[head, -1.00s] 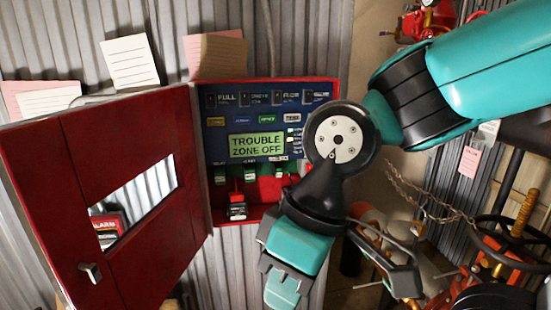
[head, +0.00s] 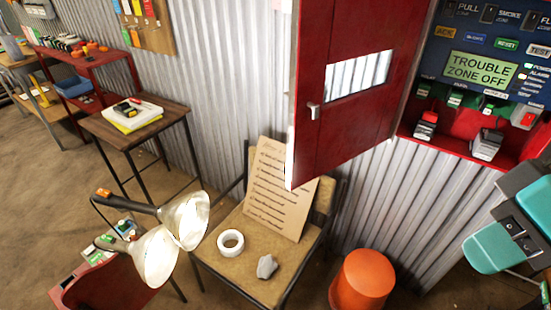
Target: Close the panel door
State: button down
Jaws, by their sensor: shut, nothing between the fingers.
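The red panel door (head: 360,118) stands open, swung out to the left of its box. It has a slot-shaped window and a small silver handle (head: 313,110) near its free edge. The panel box (head: 480,165) on the corrugated wall shows a blue face with a lit display (head: 480,69) reading "TROUBLE ZONE OFF". My gripper (head: 497,247) is at the right edge, shut and empty, below the box and apart from the door. Part of it is cut off by the frame.
A chair (head: 240,265) below the door holds a cardboard sign (head: 275,195), a tape roll (head: 230,242) and a grey lump. An orange bucket (head: 362,282) stands on the floor beside it. Work lamps (head: 155,255), a small table (head: 135,120) and a red shelf are left.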

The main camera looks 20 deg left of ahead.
aim_at(325, 33)
jog(key=k, duration=0.2)
jog(key=u, duration=1.15)
jog(key=i, duration=0.55)
jog(key=u, duration=0.55)
